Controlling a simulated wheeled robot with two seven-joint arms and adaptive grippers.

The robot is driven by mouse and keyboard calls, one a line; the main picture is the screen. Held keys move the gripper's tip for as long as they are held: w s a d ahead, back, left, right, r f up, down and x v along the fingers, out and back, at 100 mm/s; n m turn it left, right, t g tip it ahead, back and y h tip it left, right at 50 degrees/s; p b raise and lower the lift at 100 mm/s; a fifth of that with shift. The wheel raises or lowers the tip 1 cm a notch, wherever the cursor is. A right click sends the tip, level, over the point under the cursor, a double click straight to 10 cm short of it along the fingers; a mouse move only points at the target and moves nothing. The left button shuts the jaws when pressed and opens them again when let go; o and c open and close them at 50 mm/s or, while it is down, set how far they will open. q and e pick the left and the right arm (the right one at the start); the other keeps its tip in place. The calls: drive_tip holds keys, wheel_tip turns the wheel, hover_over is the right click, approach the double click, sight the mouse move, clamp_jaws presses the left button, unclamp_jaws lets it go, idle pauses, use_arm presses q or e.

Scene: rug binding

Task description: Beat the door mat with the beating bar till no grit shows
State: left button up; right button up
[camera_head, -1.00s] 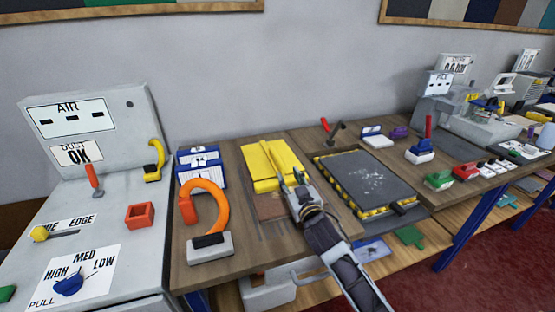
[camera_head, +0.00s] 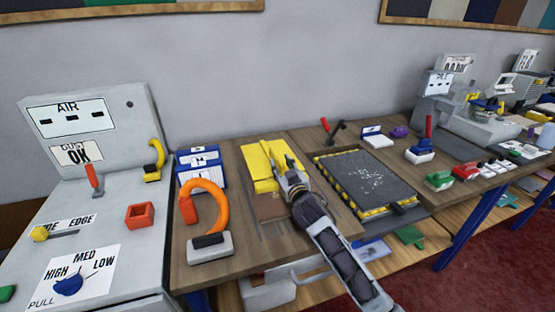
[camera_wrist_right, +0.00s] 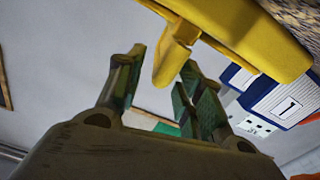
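The door mat (camera_head: 370,165) is a dark grey sheet with pale grit specks near its middle. It lies in a tray with a yellow-and-black striped edge (camera_head: 350,205). A yellow piece (camera_head: 258,166) with a stubby handle lies left of the mat; I cannot tell for sure that it is the beating bar. My right gripper (camera_head: 287,168) is at its right side. In the right wrist view the fingers (camera_wrist_right: 160,72) are apart, with the yellow handle (camera_wrist_right: 178,50) between their tips and no clear grip on it. My left gripper is out of view.
An orange hook-shaped tool (camera_head: 215,205) and blue-white boxes (camera_head: 200,165) stand left of the yellow piece. A grey control panel (camera_head: 125,215) is at far left. A red-handled lever (camera_head: 333,130) is behind the mat; several coloured blocks and machines stand to the right.

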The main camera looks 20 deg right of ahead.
sight(278, 156)
drive_tip(key=shift+w+a, duration=0.1)
drive_tip(key=shift+w, duration=2.4)
drive_tip(key=shift+c, duration=0.2)
clamp_jaws()
